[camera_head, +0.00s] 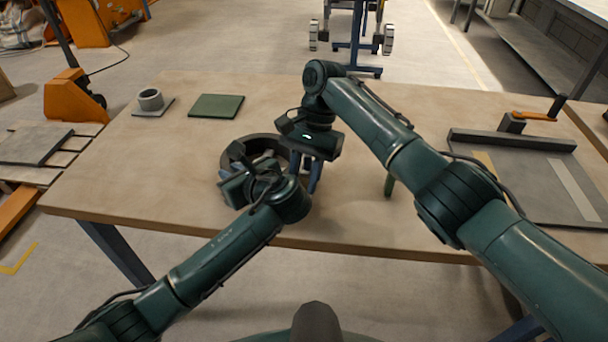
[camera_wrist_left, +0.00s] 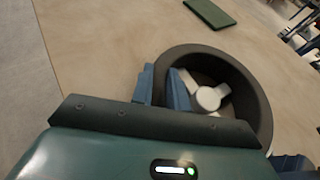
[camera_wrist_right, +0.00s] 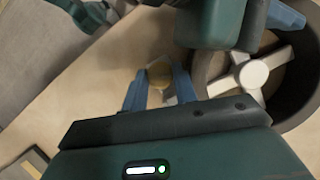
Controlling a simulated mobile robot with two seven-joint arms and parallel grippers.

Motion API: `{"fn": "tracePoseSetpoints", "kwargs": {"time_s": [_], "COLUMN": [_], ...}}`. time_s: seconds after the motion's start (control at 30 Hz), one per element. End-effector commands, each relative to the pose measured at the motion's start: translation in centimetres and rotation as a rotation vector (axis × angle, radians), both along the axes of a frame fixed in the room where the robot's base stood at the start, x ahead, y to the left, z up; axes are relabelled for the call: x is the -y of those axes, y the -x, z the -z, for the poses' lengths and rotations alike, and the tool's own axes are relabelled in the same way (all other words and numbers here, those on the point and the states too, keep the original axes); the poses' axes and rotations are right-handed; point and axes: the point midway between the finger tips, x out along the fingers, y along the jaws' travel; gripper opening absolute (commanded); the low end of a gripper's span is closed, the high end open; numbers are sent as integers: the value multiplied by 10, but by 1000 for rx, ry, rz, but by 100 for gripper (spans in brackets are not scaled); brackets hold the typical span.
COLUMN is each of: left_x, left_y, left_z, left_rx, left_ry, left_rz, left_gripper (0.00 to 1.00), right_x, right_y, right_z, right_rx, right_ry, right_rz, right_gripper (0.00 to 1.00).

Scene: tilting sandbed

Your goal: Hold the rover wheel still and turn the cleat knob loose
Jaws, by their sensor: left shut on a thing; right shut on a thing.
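The rover wheel (camera_head: 232,152), a dark ring with pale spokes, lies on the table left of centre. My left gripper (camera_head: 236,186) is at its near left side. In the left wrist view my left gripper (camera_wrist_left: 163,88) has one blue finger outside the wheel (camera_wrist_left: 258,92) and one inside, shut across the rim. My right gripper (camera_head: 306,180) points down at the wheel's right side. In the right wrist view my right gripper (camera_wrist_right: 160,90) is shut on the yellowish cleat knob (camera_wrist_right: 159,72), beside the wheel's rim (camera_wrist_right: 307,108). The knob is hidden in the head view.
A green mat (camera_head: 216,106) and a grey ring (camera_head: 150,99) on a small plate lie at the back left. A grey bed (camera_head: 530,190) with a raised dark bar and an orange crank (camera_head: 535,116) is at the right. A small green upright piece (camera_head: 389,186) stands under my right arm.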

Motion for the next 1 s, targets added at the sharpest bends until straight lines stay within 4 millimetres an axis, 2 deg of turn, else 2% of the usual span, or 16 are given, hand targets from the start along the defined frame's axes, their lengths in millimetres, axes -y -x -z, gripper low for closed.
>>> {"fn": "tracePoseSetpoints", "kwargs": {"time_s": [0.7,1.0], "left_x": [1,1], "left_y": [0,0], "left_z": [1,2], "left_rx": [-4,-5], "left_ry": [-1,-1], "left_rz": [4,5], "left_gripper": [0,0], "right_x": [-6,-6], "right_y": [-1,-2], "right_z": [-2,-2], "right_rx": [6,10], "right_ry": [-3,-3], "right_rz": [-484,-600], "right_gripper": [5,5]}}
